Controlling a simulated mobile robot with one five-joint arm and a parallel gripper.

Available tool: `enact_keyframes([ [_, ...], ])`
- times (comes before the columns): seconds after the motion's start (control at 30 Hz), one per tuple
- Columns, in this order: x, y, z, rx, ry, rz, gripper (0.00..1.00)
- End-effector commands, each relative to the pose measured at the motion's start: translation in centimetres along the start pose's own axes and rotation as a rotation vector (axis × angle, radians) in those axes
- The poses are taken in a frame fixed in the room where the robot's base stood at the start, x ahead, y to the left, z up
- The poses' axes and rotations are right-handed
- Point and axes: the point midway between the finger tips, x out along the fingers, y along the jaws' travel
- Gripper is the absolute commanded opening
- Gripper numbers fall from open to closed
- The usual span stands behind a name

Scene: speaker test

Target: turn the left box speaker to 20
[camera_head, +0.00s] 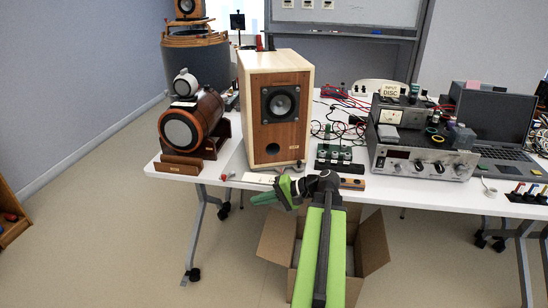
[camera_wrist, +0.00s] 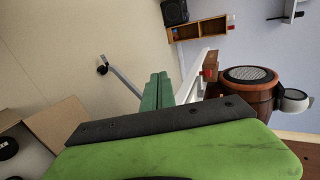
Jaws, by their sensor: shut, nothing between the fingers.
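A wooden box speaker (camera_head: 251,108) stands upright on the white table, with a pale cabinet, a brown front, a dark round driver and a round port below. A second, smaller box speaker (camera_head: 188,9) is at the back left, cut by the top edge. My gripper (camera_head: 262,198) is at the table's front edge, low in front of the wooden box speaker and apart from it, its green fingers pointing left. In the wrist view my gripper (camera_wrist: 157,90) is shut and empty. No number scale is readable on the speaker.
A brown barrel-shaped speaker (camera_head: 194,125) stands left of the box speaker; it also shows in the wrist view (camera_wrist: 249,92). A green circuit board (camera_head: 334,155) and an amplifier (camera_head: 425,150) are to the right. An open carton (camera_head: 372,243) sits below the table (camera_head: 232,164).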

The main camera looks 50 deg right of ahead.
Motion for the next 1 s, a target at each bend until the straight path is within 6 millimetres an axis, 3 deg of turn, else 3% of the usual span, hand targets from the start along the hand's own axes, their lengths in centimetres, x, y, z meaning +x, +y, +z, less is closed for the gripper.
enact_keyframes([
  [0.03, -3.9, 0.3, -1.6, 0.03, 0.07, -0.072, 0.0],
  [0.2, -15.8, 0.2, -4.5, 0.078, 0.27, -0.302, 0.0],
  [0.3, -20.7, 0.2, -4.9, 0.084, 0.349, -0.389, 0.0],
  [0.4, -23.3, 0.2, -5.0, 0.083, 0.39, -0.436, 0.0],
  [0.5, -24.0, 0.2, -5.0, 0.082, 0.402, -0.449, 0.0],
  [0.67, -23.2, -0.1, -5.3, 0.081, 0.4, -0.448, 0.0],
  [1.0, -17.6, -2.9, -7.9, 0.081, 0.396, -0.447, 0.0],
])
